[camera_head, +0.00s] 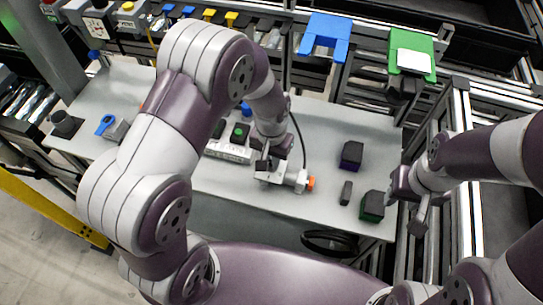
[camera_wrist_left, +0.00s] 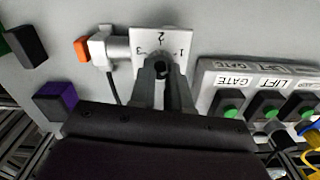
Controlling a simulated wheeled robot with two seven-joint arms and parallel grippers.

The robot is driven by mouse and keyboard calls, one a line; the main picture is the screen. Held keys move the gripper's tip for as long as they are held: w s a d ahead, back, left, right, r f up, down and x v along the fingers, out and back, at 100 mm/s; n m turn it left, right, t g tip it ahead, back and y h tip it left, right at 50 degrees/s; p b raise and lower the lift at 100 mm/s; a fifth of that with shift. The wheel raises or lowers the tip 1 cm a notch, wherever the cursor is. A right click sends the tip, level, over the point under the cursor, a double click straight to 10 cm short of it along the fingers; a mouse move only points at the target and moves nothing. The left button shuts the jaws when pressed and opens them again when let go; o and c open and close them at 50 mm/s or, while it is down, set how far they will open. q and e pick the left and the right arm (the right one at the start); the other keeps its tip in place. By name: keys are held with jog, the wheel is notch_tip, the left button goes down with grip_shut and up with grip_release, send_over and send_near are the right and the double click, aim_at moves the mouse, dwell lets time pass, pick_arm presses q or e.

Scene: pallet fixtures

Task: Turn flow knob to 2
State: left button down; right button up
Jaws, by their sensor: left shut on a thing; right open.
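The flow unit shows as a pale block with a grey pipe and an orange end (camera_head: 311,184) on the table in the head view. Its white dial plate (camera_wrist_left: 148,42), marked 1, 2 and 3, is at the top middle of the left wrist view. My left gripper (camera_head: 265,163) is over the unit. In the left wrist view, its fingers (camera_wrist_left: 163,70) are shut on the flow knob in front of the plate. The fingers hide most of the knob, so its pointing direction cannot be told. My right gripper (camera_head: 408,205) is open and empty beyond the table's right edge.
A button panel (camera_wrist_left: 205,100) labelled GATE and LIFT, with green buttons, stands close beside the dial.

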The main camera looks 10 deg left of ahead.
pick_arm(q)
jog(key=n+p, duration=0.1)
jog(key=n, duration=0.5)
jog(key=shift+r, duration=0.1)
jog(key=n, duration=0.6)
jog(key=shift+p, duration=0.3)
dwell(0.3)
jog(key=c, duration=1.1)
grip_release()
jog(key=shift+r, duration=0.3)
notch_tip(320, 180, up, 12)
jog(key=shift+b, duration=1.1)
